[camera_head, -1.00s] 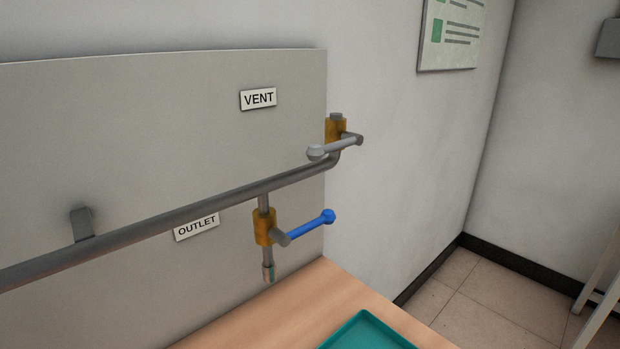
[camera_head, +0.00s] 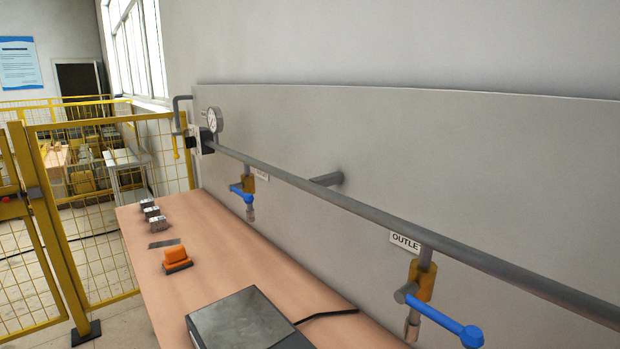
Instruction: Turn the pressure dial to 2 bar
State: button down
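A small round white-faced gauge (camera_head: 214,119) stands at the far left end of the grey pipe (camera_head: 320,188), in front of the grey back panel. It is too small and oblique for its reading to be made out. A dark and white block (camera_head: 202,141) sits beside and below it where the pipe begins. I cannot tell whether a turnable dial is on this block. My gripper is not in view.
Two blue-handled outlet valves, one far (camera_head: 243,193) and one near (camera_head: 440,318), hang from the pipe. The wooden table (camera_head: 215,235) carries an orange object (camera_head: 176,257), several small blocks and a dark flat box (camera_head: 245,322). A yellow mesh fence (camera_head: 100,220) stands at left.

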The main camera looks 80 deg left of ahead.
aim_at(190, 141)
jog(key=u, duration=2.25)
